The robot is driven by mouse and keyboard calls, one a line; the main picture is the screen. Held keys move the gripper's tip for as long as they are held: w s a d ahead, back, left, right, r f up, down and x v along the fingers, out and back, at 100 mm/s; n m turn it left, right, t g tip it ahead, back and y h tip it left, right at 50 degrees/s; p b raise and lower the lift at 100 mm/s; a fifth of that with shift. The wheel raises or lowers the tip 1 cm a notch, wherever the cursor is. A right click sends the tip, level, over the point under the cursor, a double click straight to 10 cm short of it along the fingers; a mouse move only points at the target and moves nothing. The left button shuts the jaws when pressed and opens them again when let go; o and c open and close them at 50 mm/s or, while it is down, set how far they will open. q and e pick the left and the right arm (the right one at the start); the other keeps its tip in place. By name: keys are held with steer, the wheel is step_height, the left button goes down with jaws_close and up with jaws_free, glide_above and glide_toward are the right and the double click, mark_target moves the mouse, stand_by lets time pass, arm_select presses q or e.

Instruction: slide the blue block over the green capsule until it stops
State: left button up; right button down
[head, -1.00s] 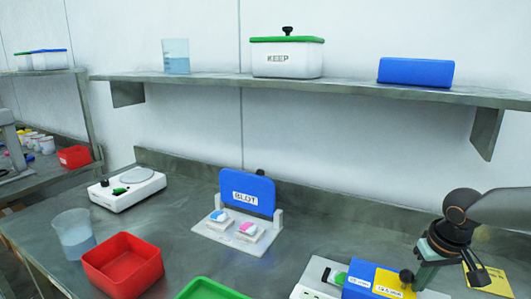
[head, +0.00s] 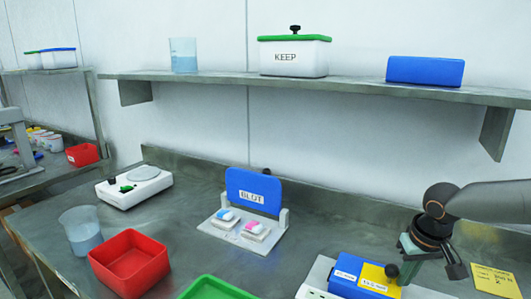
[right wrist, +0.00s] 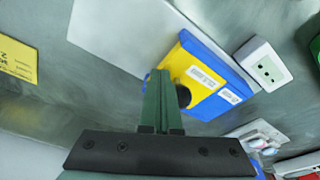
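The blue block (head: 347,286), with a yellow end and white labels, sits on a pale base plate at the lower right of the head view. It also shows in the right wrist view (right wrist: 213,66). A black knob (head: 392,270) stands on its yellow end. The green capsule is not visible; the block stands where it showed earlier. My right gripper (head: 408,246) is beside the knob on its right; its green fingers (right wrist: 159,98) look shut together with nothing between them. I cannot tell if they touch the knob. My left gripper is not in view.
A white socketed piece (right wrist: 265,66) is just past the block's blue end. A green tray (head: 215,287), red bin (head: 130,285), beaker (head: 82,232) and BLOT stand (head: 253,190) are to the left. A yellow note (head: 494,279) lies at right.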

mark_target(390, 267)
steer(key=shift+w+a, duration=0.35)
steer(key=shift+a, duration=0.35)
steer(key=shift+w+a, duration=0.35)
steer(key=shift+a, duration=0.35)
steer(key=shift+w+a+f, duration=0.1)
steer(key=shift+w+a, duration=0.1)
steer(key=shift+a, duration=0.15)
steer(key=shift+d, duration=0.1)
